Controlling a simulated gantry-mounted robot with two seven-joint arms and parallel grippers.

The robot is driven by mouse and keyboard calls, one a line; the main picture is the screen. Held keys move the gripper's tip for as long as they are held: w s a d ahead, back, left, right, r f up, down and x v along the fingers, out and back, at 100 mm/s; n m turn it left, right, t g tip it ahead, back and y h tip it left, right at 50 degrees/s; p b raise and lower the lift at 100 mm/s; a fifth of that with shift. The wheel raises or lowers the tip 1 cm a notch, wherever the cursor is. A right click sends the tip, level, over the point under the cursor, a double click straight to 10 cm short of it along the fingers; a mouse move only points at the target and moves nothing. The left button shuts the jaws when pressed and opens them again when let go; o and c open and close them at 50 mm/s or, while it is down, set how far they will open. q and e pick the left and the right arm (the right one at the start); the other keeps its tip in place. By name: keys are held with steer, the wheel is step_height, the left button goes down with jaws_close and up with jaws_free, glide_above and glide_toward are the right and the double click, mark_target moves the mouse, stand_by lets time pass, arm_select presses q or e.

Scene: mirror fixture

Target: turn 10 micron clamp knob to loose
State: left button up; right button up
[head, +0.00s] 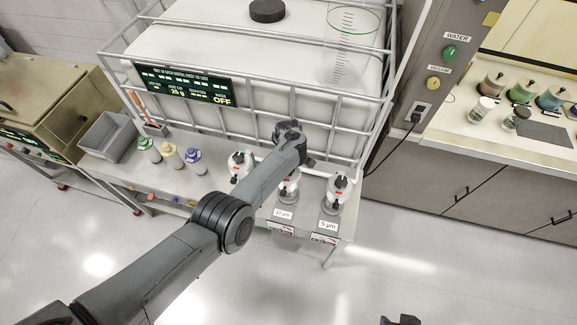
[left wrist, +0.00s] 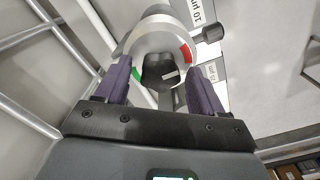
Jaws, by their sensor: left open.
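The 10 micron clamp (head: 289,187) is the middle one of three white-and-grey units on the bench, with a "10 µm" label (head: 283,213) before it. The left wrist view shows a round clamp top (left wrist: 150,38) with a red mark, a green mark and a black knob (left wrist: 157,66).
The 5 µm unit (head: 338,190) stands to the right and another unit (head: 241,163) to the left. A metal cage (head: 262,122) rises close behind. Small bottles (head: 170,155) and a grey bin (head: 108,136) are farther left. A dark part shows at the bottom edge, perhaps my right gripper (head: 400,320).

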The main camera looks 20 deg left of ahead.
arm_select(q)
step_height(320, 180, up, 11)
steer(key=p, duration=0.4)
steer(key=shift+f, duration=0.1)
stand_by(0.5)
